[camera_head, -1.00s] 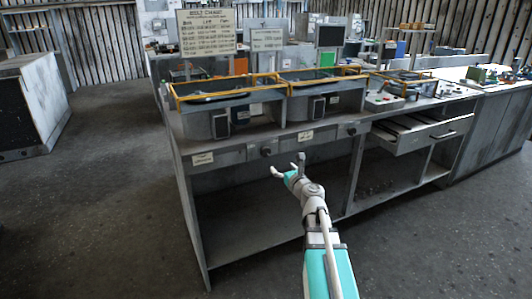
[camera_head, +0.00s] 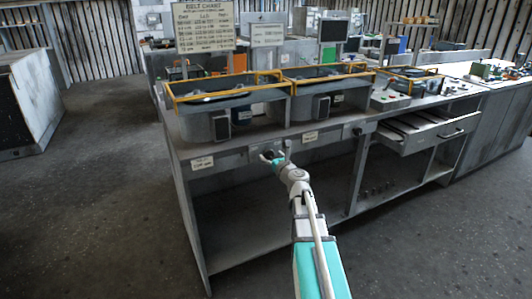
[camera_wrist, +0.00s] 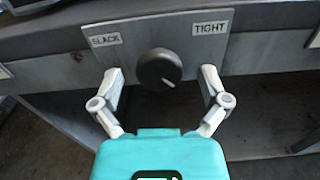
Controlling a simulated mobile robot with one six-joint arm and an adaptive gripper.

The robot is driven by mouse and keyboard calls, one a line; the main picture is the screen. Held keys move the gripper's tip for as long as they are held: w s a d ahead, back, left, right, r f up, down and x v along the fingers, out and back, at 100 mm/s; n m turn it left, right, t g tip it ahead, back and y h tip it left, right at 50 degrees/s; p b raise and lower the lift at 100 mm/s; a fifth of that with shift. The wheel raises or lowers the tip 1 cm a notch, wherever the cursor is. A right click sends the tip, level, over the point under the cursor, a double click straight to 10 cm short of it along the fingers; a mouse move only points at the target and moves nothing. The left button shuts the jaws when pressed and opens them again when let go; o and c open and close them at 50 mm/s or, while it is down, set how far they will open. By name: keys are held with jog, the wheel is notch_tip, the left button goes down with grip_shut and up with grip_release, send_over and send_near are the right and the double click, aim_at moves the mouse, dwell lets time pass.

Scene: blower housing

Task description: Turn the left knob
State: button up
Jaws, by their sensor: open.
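The left knob (camera_wrist: 160,68) is round and black with a pale pointer line toward its lower right. It sits on a grey plate (camera_wrist: 190,38) between a "SLACK" label (camera_wrist: 105,40) on the left and a "TIGHT" label (camera_wrist: 211,28) on the right. My gripper (camera_wrist: 161,80) is open in the wrist view, one finger on each side of the knob and a little below it, apart from it. In the head view my gripper (camera_head: 274,158) is at the bench's front panel and mostly hides this knob.
A second black knob (camera_head: 357,131) is farther right on the panel. A drawer (camera_head: 432,133) stands open at the right. The shelf space (camera_head: 250,220) below the panel is open.

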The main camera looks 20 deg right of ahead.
jog(key=shift+w, duration=0.65)
jog(key=c, duration=1.1)
jog(key=shift+c, duration=0.2)
